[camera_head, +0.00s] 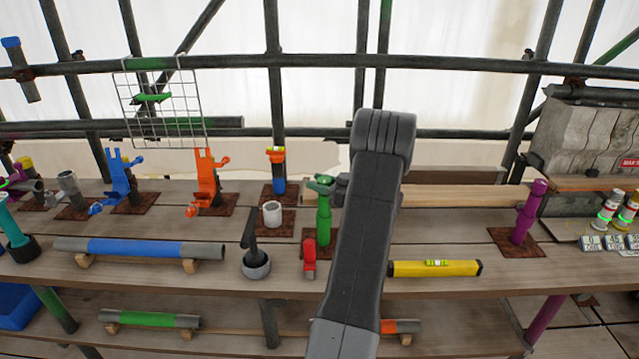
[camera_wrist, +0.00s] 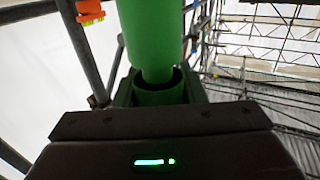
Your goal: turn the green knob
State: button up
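A green upright fitting (camera_head: 323,222) with a wider knob-like top (camera_head: 320,184) stands on a rusty plate on the upper bench, just left of my arm. In the wrist view a thick green cylinder (camera_wrist: 152,35) rises out of a green socket-like collar (camera_wrist: 157,90), close in front of my gripper's dark body. My gripper (camera_head: 341,189) is mostly hidden behind my arm in the head view, at about the height of the fitting's top. My fingertips cannot be made out in either view, so whether they touch or grip the green part is unclear.
A red piece (camera_head: 309,258) and a black-handled round fitting (camera_head: 256,258) stand in front. A yellow level (camera_head: 435,268) lies to the right. A white cup (camera_head: 272,213) and orange bracket (camera_head: 208,180) stand left. A green piece (camera_head: 153,97) hangs on a wire grid.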

jog(key=shift+f+m+t+h+b, duration=0.1)
jog(key=shift+m+t+h+b, duration=0.25)
jog(key=shift+t+b, duration=0.2)
jog(key=shift+c, duration=0.2)
